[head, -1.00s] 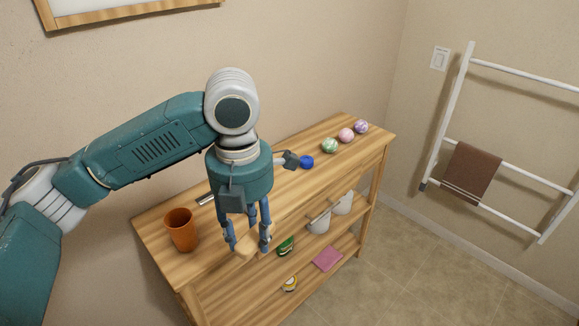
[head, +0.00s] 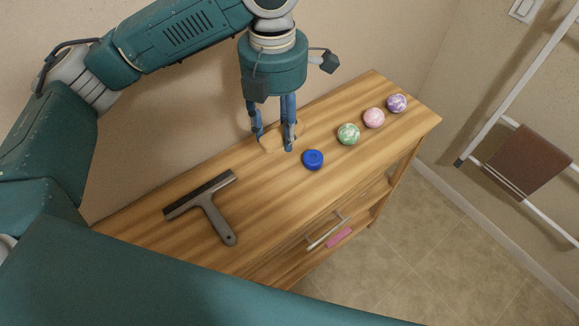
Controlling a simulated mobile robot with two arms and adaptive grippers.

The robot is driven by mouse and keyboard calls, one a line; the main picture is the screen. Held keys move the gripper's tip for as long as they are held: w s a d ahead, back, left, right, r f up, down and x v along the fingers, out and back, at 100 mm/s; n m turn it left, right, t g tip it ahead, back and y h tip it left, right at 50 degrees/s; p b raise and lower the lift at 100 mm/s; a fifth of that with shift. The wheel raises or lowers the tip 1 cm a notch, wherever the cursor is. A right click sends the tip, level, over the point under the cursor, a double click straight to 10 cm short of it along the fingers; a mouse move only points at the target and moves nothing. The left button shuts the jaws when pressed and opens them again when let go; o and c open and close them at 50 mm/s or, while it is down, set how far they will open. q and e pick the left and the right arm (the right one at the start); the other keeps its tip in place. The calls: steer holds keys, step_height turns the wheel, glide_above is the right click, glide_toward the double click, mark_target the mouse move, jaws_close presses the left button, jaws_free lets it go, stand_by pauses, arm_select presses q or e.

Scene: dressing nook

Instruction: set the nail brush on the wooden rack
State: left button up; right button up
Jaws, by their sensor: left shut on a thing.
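My left gripper (head: 273,138) points down over the back part of the wooden unit's top (head: 265,185). It is shut on a pale wooden piece, apparently the nail brush (head: 270,146), which is partly hidden by the fingers. I cannot tell whether the brush touches the top. No wooden rack separate from this unit can be made out. My right gripper is not in view.
A blue round thing (head: 313,159) lies just right of the left gripper. Green (head: 348,134), pink (head: 373,118) and purple (head: 397,103) marbled balls line the right. A grey squeegee (head: 212,207) lies at left. Bare wood separates squeegee and blue thing.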

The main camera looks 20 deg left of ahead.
arm_select(q)
step_height(320, 180, down, 6)
steer(key=s+p, duration=0.1)
steer(key=s, duration=0.1)
steer(key=p, duration=0.2)
glide_above(279, 193)
step_height(279, 193, down, 8)
steer(key=shift+f, duration=0.25)
steer(key=shift+s+f, duration=0.1)
steer(key=shift+f, duration=0.4)
step_height(279, 193, down, 4)
steer(key=shift+r, duration=0.25)
steer(key=shift+f, duration=0.15)
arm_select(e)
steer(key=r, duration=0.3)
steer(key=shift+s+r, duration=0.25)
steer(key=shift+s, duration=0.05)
arm_select(q)
steer(key=shift+f, duration=0.1)
steer(key=o, duration=1.2)
steer(key=shift+c, duration=0.2)
